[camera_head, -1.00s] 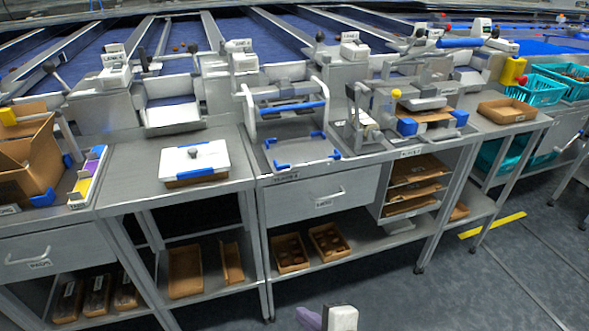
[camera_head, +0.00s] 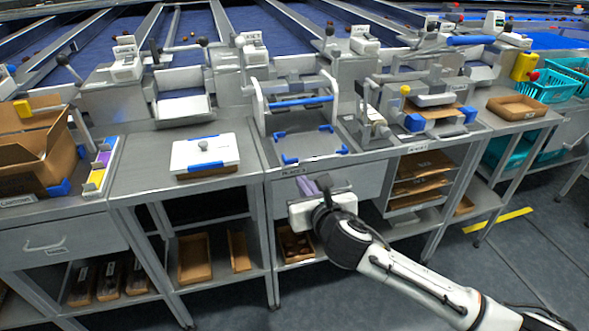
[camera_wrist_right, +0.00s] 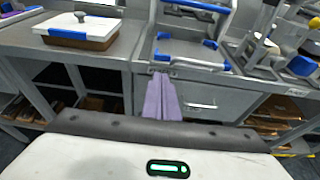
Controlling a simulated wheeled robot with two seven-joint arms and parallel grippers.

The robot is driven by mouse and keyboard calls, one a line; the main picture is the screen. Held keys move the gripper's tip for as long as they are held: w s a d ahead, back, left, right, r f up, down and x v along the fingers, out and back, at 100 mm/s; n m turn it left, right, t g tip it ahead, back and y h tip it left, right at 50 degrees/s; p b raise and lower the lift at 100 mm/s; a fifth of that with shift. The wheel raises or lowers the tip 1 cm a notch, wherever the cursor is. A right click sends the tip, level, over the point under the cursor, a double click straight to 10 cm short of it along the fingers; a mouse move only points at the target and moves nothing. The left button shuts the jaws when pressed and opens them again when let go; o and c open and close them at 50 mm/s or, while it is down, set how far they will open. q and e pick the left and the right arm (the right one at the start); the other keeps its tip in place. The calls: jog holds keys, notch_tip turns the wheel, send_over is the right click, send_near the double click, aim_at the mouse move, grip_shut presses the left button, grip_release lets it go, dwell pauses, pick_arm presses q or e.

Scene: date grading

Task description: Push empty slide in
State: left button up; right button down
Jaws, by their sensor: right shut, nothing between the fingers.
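The slide looks to be the flat grey plate (camera_head: 308,146) with blue corner pieces, lying on the middle bench in front of a frame with a blue bar (camera_head: 300,101). Nothing lies on it. In the wrist view the plate (camera_wrist_right: 190,52) is just beyond my fingers. My right gripper (camera_head: 312,187) is shut and empty, its purple fingers in front of the bench's front edge, below the plate. In the wrist view the closed fingers (camera_wrist_right: 160,98) point toward that edge and appear apart from the plate. My left gripper is not in view.
A drawer (camera_wrist_right: 200,98) sits under the bench, partly hidden by my gripper. A white-lidded box (camera_head: 205,154) stands on the left bench. A press with blue blocks (camera_head: 435,110) stands to the right. Brown trays (camera_head: 420,167) fill the shelves below it.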

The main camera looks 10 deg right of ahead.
aim_at(291, 163)
jog(key=x, duration=0.6)
jog(key=shift+w+r, duration=0.15)
jog(key=shift+r, duration=0.15)
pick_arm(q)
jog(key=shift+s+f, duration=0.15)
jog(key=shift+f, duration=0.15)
pick_arm(e)
jog(key=shift+w, duration=0.8)
jog(key=shift+w, duration=0.1)
